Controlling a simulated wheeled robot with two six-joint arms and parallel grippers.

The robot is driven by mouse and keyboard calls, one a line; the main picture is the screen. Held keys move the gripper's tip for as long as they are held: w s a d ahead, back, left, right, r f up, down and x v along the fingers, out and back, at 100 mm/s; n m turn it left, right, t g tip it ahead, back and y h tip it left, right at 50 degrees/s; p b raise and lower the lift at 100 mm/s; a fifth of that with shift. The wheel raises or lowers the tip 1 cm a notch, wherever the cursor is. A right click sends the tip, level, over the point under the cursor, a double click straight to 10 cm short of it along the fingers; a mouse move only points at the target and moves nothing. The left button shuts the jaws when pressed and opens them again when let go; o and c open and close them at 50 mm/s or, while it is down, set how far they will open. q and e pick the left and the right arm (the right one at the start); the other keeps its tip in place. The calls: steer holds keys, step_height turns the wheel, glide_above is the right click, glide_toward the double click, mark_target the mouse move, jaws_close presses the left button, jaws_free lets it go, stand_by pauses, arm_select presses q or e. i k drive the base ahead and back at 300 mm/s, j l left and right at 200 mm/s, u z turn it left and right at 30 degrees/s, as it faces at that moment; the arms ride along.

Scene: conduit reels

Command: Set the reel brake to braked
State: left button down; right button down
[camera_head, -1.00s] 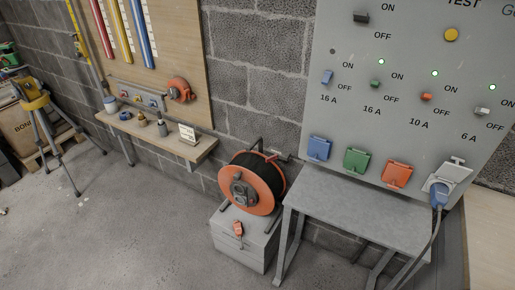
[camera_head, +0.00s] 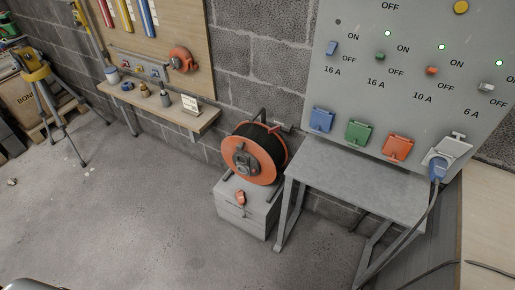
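An orange cable reel (camera_head: 251,161) with a black drum stands upright in a dark frame on a small grey cabinet (camera_head: 232,212). A dark hub sits in the middle of its orange face. A small orange-red part (camera_head: 240,197) lies or hangs at the cabinet's front top edge below the reel; I cannot tell whether it is the brake or its setting. Neither of my grippers shows in view.
A grey metal table (camera_head: 360,185) stands right of the reel under a test panel (camera_head: 400,90) with coloured sockets. A blue plug (camera_head: 438,170) with a cable sits in the right socket. A wooden shelf (camera_head: 205,120) is left. The floor (camera_head: 130,215) in front is clear.

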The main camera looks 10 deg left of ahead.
mark_target(277, 128)
steer(key=i+l+u, duration=0.2)
steer(key=u, duration=0.15)
steer(key=i+j+u, duration=0.15)
steer(key=j+u, duration=0.15)
steer(key=i+j+u, duration=0.15)
steer(key=j+u, duration=0.2)
steer(key=j, duration=0.15)
